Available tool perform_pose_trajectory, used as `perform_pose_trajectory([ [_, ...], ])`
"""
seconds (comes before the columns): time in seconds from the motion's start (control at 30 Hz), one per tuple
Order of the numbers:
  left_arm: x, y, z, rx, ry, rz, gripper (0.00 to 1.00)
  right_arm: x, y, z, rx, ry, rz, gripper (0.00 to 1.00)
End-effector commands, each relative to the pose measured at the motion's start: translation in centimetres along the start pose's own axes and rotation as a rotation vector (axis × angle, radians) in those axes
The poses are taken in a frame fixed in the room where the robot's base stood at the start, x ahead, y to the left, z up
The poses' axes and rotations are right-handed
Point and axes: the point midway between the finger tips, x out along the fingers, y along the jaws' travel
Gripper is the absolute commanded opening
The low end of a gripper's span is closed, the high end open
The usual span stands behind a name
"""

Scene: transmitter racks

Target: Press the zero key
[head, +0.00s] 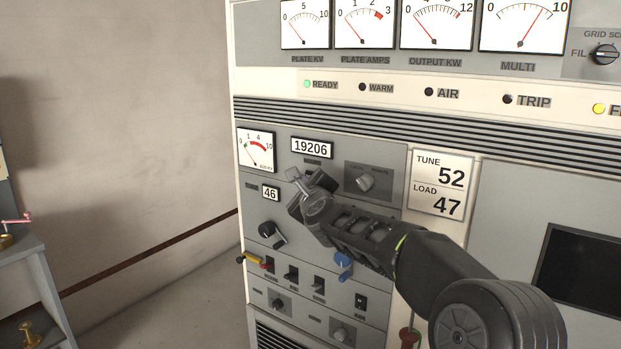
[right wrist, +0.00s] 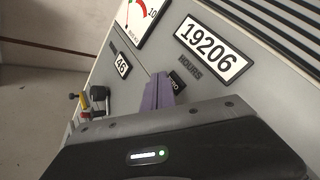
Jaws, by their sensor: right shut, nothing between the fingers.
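My right gripper (head: 297,178) reaches in from the right in the head view, in front of the grey meter panel of the rack, with its fingers shut and empty. In the right wrist view its closed fingers (right wrist: 158,93) lie just beside a small dark label (right wrist: 177,81) that ends in "RO". The fingers cover the rest of the label, and the zero key itself is not clearly visible. I cannot tell whether the fingertips touch the panel. The hours counter reading 19206 (head: 312,147) is just above the gripper; it also shows in the right wrist view (right wrist: 209,46). My left gripper is out of view.
Below are a black crank (head: 270,234), a yellow-handled lever (head: 250,259) and several switches. A grey stand (head: 35,285) is at far left.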

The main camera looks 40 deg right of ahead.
Motion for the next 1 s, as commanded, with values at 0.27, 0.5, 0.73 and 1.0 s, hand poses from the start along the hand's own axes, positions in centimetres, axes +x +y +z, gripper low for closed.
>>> perform_pose_trajectory([
  [0.27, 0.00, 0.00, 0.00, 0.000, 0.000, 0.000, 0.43, 0.00, 0.00, 0.00, 0.000, 0.000, 0.000, 0.00],
  [0.5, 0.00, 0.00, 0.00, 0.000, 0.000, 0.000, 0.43, 0.00, 0.00, 0.00, 0.000, 0.000, 0.000, 0.00],
  [0.73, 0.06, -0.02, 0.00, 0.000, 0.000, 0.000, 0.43, 0.05, 0.00, -0.06, 0.000, 0.000, 0.000, 0.00],
  [1.0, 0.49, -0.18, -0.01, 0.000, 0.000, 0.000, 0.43, 0.57, -0.35, -0.47, 0.000, 0.001, 0.000, 0.00],
])
